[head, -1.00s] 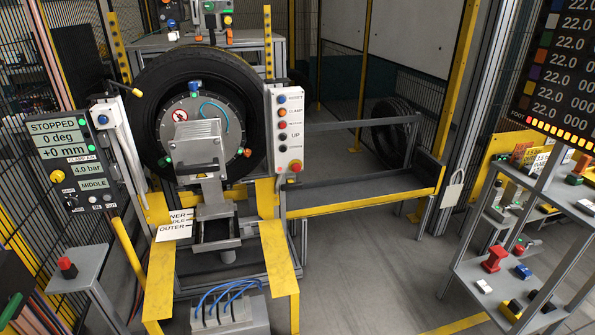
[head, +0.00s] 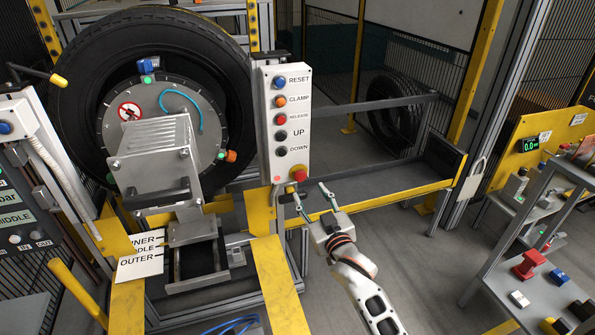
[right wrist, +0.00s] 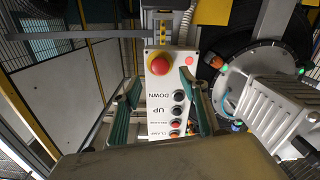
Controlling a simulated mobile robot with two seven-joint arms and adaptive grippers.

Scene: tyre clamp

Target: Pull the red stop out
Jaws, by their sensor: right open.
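The red stop (head: 299,174) is a round red mushroom button on a yellow base at the bottom of the white control box (head: 287,118). In the right wrist view the stop (right wrist: 159,65) shows face on, upside down, between and beyond the two fingers. My right gripper (head: 309,191) is open, with green-lined fingers just below and to the right of the stop. I cannot tell whether a finger touches the box. My left gripper is not in view.
The box also carries the reset, clamp, release, up and down buttons. A large tyre (head: 75,75) on its clamp stands left of the box. A yellow rail (head: 390,198) runs to the right behind my right arm. A shelf (head: 500,272) with small items stands at the right.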

